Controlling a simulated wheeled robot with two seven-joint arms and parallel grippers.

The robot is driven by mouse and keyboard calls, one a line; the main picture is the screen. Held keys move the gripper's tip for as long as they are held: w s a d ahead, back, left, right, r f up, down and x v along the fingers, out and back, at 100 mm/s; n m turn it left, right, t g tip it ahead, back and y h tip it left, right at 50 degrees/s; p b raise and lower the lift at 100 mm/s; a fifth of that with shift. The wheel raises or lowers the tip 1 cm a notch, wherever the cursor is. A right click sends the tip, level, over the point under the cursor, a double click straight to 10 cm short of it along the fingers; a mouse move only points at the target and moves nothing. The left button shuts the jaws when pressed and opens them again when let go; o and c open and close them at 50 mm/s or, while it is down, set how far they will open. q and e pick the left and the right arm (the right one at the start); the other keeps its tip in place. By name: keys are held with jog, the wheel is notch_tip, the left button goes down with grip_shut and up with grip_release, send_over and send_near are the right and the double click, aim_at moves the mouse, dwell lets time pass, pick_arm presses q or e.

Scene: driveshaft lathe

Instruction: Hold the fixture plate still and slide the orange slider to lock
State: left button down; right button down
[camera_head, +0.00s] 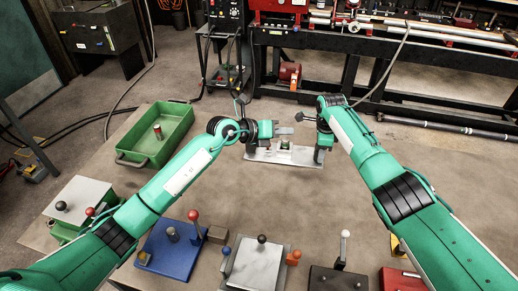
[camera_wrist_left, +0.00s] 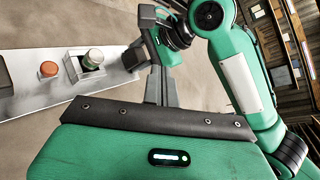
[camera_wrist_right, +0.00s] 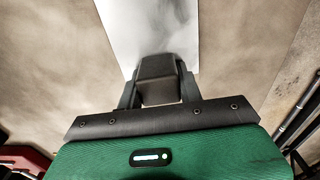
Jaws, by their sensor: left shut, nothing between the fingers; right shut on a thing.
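The fixture plate (camera_head: 262,154) is a long pale plate on the far part of the table in the head view, and it also shows in the left wrist view (camera_wrist_left: 25,73). A round orange knob (camera_wrist_left: 48,69), which appears to be the orange slider, sits on it beside a small holder with a green-and-white capped part (camera_wrist_left: 92,60). My left gripper (camera_head: 284,130) is shut and empty, above and beyond the plate. My right gripper (camera_head: 319,158) is shut on a dark grey block (camera_wrist_right: 157,72) at the plate's right end. The slider is not clear in the head view.
A blue fixture (camera_head: 175,255), a grey plate with knobs (camera_head: 257,268) and a black lever base (camera_head: 338,281) line the near edge. The table middle is clear. The lathe (camera_head: 350,30) stands behind.

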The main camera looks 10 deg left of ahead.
jog(key=shift+f, duration=0.1)
pick_arm(q)
jog(key=s+a+f+m+t+y, duration=0.1)
jog(key=s+a+f, duration=0.1)
jog(key=a, duration=0.3)
jog(key=s+a+f+m+t+y, duration=0.1)
jog(key=s+a+f+m, duration=0.1)
jog(key=a+f, duration=0.2)
jog(key=s+a+f+m+t+y, duration=0.1)
jog(key=s+a+f+t, duration=0.1)
jog(key=a, duration=0.5)
jog(key=shift+s+a+f, duration=0.1)
jog(key=shift+s+f, duration=0.3)
jog(key=shift+f, duration=0.35)
jog(key=shift+w, duration=0.1)
jog(key=x, duration=0.9)
jog(key=r+x, duration=0.1)
jog(key=x, duration=0.3)
jog(key=shift+w+d+f, duration=0.1)
jog(key=shift+w+d, duration=0.25)
jog(key=shift+w, duration=0.05)
jog(key=shift+d, duration=0.1)
